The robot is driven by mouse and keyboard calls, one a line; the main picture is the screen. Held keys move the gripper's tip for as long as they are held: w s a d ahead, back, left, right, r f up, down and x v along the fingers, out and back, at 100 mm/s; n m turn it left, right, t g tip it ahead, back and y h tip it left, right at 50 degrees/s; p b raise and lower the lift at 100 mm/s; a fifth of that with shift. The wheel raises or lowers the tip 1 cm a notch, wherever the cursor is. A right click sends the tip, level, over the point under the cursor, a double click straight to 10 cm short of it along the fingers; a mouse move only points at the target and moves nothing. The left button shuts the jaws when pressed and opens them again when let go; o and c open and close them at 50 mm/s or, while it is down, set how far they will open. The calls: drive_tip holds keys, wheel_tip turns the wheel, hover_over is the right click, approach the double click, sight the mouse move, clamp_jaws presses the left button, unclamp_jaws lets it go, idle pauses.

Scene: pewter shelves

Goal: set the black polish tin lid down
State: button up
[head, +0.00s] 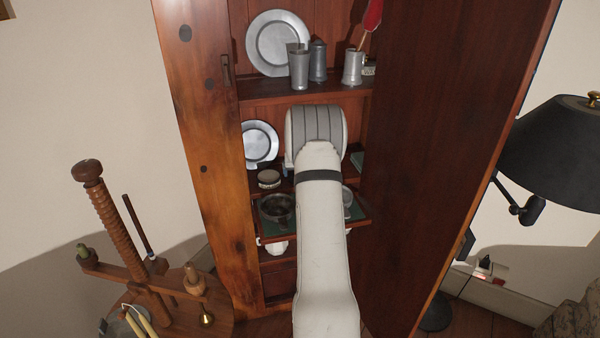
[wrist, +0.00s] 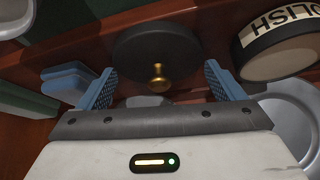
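The black polish tin lid (wrist: 150,40), a dark disc with a brass knob, is between the two blue fingertips of my gripper (wrist: 159,70) in the wrist view. The fingertips meet its rim on both sides, so my gripper appears shut on it. The knob faces the wrist camera. In the head view my arm hides the gripper and lid.
A pewter plate (head: 261,143) leans behind the tin. A dark bowl (head: 275,207) stands on the green-topped lower board (head: 270,230). The cabinet's side (head: 205,150) and door (head: 440,150) close in on my arm. Blue-grey blocks (wrist: 67,82) lie left of the gripper.

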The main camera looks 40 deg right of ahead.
drive_tip(key=shift+o, duration=1.1)
drive_tip(key=shift+r, duration=0.2)
drive_tip(key=p+v, duration=0.1)
drive_tip(key=v, duration=1.1)
drive_tip(key=shift+w, duration=0.1)
